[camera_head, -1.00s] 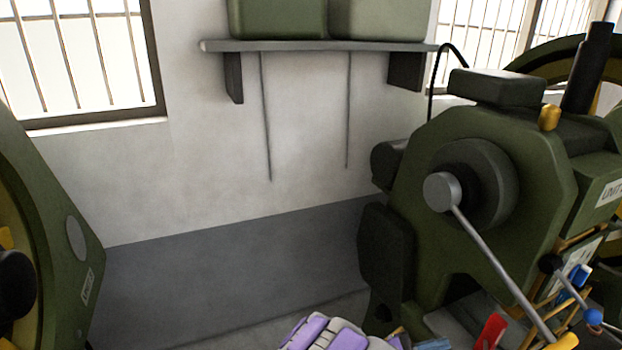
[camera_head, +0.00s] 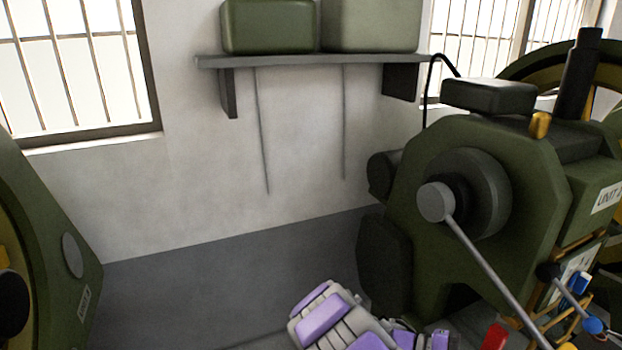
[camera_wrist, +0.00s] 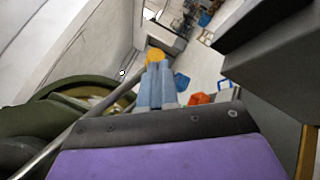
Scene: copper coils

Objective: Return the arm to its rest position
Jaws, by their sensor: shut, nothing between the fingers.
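My gripper (camera_wrist: 155,75) shows in the wrist view as two blue-grey fingers, side by side and shut with nothing between them. Just beyond the fingertips in that view is the yellow knob (camera_wrist: 155,54) of a grey lever; I cannot tell whether they touch. My purple and grey arm (camera_head: 340,322) rises at the bottom middle of the head view, folded, in front of the grey lower wall. My gripper cannot be made out in the head view.
A green coil machine (camera_head: 540,190) stands at the right, with its grey lever (camera_head: 485,262) sloping down to the right. Another green machine (camera_head: 50,250) is at the left edge. A wall shelf (camera_head: 310,61) holds two green boxes. Floor shows beyond the fingers in the wrist view.

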